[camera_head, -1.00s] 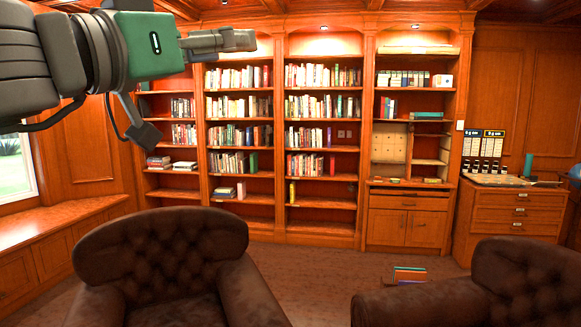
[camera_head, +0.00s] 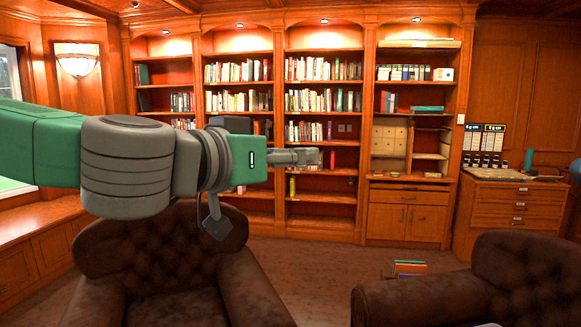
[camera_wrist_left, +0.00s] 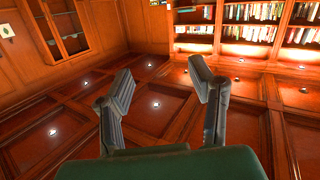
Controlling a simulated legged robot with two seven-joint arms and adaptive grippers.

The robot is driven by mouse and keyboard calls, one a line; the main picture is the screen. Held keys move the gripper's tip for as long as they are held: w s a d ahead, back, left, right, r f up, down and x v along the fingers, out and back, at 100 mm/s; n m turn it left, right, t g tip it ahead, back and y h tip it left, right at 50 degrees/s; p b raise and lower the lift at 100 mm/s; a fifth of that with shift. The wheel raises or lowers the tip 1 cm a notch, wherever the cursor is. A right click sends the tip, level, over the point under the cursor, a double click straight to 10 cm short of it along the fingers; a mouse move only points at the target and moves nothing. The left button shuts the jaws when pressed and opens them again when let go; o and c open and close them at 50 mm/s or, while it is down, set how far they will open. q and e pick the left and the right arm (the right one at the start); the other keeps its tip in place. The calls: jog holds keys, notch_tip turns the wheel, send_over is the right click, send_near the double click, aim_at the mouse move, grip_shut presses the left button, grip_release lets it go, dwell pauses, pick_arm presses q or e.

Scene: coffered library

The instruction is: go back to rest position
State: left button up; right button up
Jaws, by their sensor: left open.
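My left arm comes in from the left in the head view. Its gripper (camera_head: 298,158) points to the right, held in the air in front of the bookshelves. In the left wrist view the two fingers of the left gripper (camera_wrist_left: 160,95) stand apart with nothing between them. That view appears turned over, with the coffered ceiling below and the shelves at the top. My right gripper is not seen in either view.
Two brown tufted leather armchairs (camera_head: 165,250) (camera_head: 510,265) stand in front. Tall wooden bookshelves (camera_head: 281,120) line the back wall. A small stack of books (camera_head: 410,268) is on the floor between the chairs. A drawer cabinet (camera_head: 512,215) stands at the right.

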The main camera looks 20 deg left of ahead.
pick_arm(q)
jog(key=shift+w+d+f, duration=0.1)
jog(key=shift+w+f, duration=0.05)
jog(key=shift+f, duration=0.4)
notch_tip(320, 180, down, 35)
jog(key=s+d+g+y+b, duration=0.1)
jog(key=s+d+g+b, duration=0.2)
jog(key=g, duration=0.4)
jog(key=s+a+f+n+g+y+b, duration=0.15)
jog(key=s+f, duration=0.25)
jog(key=f, duration=0.4)
jog(key=s+a+f+m+g+b, duration=0.15)
jog(key=s+f, duration=0.25)
jog(key=f, duration=0.5)
jog(key=s+a+f+g+y+b, duration=0.1)
jog(key=s+a+f+g, duration=0.1)
jog(key=s+a+f, duration=0.2)
jog(key=s+a+f+n+g+y+b, duration=0.1)
jog(key=s+a+f+g, duration=0.2)
jog(key=s+f, duration=0.6)
jog(key=shift+s+a+f+b, duration=0.2)
jog(key=shift+s+a+b, duration=0.15)
jog(key=shift+s+a, duration=0.75)
